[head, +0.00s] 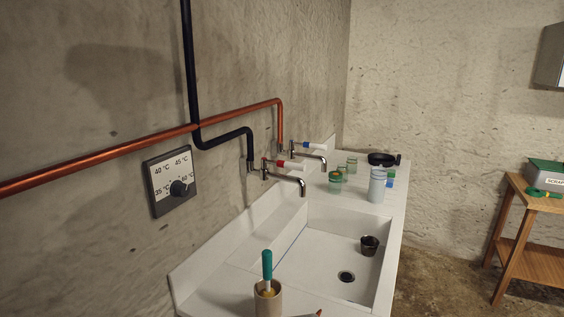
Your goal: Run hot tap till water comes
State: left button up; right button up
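Two chrome taps are on the wall above the white sink (325,255). The nearer tap (290,182) has a red-marked white lever (290,164) and is fed by the black pipe (190,80). The farther tap (312,156) has a blue-marked white lever (312,144) and is fed by the copper pipe (100,158). I see no water stream under either spout. A grey wall dial (172,181) is marked in °C, with its black knob at lower right. The sink's drain (346,276) shows. Neither of my grippers is in view.
A dark cup (370,246) stands in the sink. Glass jars (335,186) and a pale blue container (377,186) stand behind the basin, near a black pan (382,159). A teal-handled tool (267,266) stands in a tan cup (268,302) in front. A wooden table (520,238) is at right.

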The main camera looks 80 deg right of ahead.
aim_at(263, 161)
jog(key=z, duration=2.75)
jog(key=l+u, duration=0.2)
